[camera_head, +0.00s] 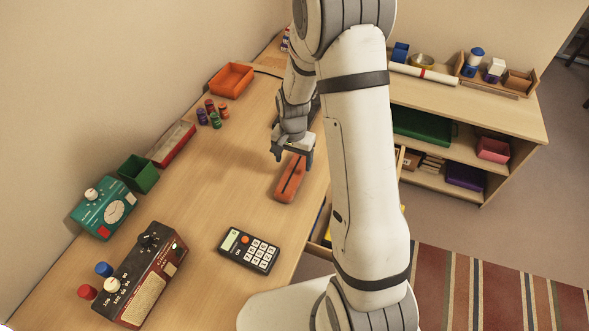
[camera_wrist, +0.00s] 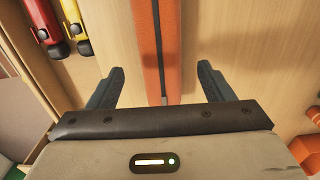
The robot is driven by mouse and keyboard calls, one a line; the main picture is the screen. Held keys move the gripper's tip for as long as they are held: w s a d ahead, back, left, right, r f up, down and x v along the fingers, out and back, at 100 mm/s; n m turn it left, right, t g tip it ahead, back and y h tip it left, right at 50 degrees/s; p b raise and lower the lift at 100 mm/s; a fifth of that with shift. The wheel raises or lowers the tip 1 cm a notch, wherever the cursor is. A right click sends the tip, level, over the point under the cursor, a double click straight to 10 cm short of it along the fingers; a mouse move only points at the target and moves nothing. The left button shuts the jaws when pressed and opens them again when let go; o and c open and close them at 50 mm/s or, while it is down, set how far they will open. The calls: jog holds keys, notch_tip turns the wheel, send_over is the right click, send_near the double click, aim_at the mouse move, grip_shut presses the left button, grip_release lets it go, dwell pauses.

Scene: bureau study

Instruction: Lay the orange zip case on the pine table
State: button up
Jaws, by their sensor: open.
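The orange zip case (camera_head: 291,180) is long and narrow with a dark zip line along its length. It appears to lie flat on the pale wooden table (camera_head: 215,180), near its right edge. In the wrist view the case (camera_wrist: 172,50) runs upward from between my fingers. My gripper (camera_head: 290,154) is open over the far end of the case. In the wrist view my gripper (camera_wrist: 161,67) has one finger on each side of the case, with a gap to both.
A calculator (camera_head: 249,250), a dark red device (camera_head: 142,277), a teal timer (camera_head: 104,207), a green box (camera_head: 138,174) and an orange tray (camera_head: 231,80) stand on the table. Bare wood lies left of the case.

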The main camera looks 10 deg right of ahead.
aim_at(293, 171)
jog(key=s+r+n, duration=0.1)
jog(key=s+r, duration=0.2)
jog(key=r, duration=0.3)
jog(key=s+r+n+t, duration=0.1)
jog(key=s+r, duration=0.2)
jog(key=r, duration=0.3)
jog(key=s+r+n, duration=0.1)
jog(key=s+r, duration=0.2)
jog(key=r, duration=0.3)
jog(key=s+r+n+t, duration=0.2)
jog(key=s+r+n, duration=0.2)
jog(key=s, duration=0.8)
jog(key=shift+s+d+r, duration=0.2)
jog(key=shift+d+r, duration=0.05)
jog(key=shift+r, duration=0.35)
jog(key=shift+c, duration=0.3)
